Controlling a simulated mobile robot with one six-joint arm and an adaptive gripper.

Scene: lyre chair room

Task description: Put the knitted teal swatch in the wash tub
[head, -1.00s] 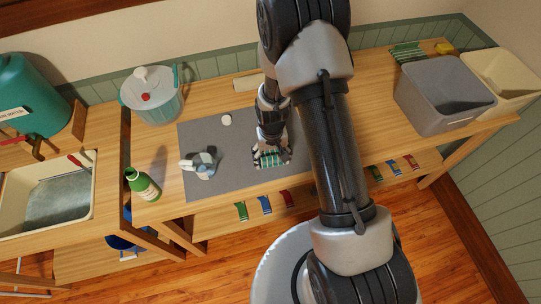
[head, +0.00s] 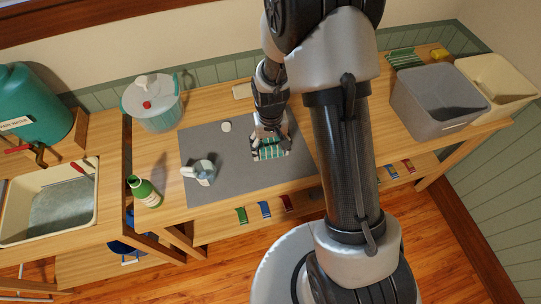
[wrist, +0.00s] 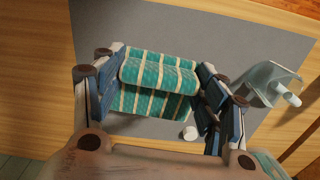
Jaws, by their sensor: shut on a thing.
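The knitted teal swatch (head: 271,149) has pale stripes and is at the right part of the grey mat in the head view. In the wrist view the swatch (wrist: 158,75) is bunched with a rolled fold on top. My gripper (head: 268,138) is shut on it, one finger on each side, as the wrist view (wrist: 160,88) also shows. I cannot tell whether its lower edge touches the mat. A grey tub (head: 436,112) and a cream tub (head: 515,92) stand at the right end of the bench. A cream basin (head: 88,210) is at far left. No label shows which is the wash tub.
A teal dispenser (head: 35,95) is at far left. Bench between mat and grey tub is partly hidden by my arm.

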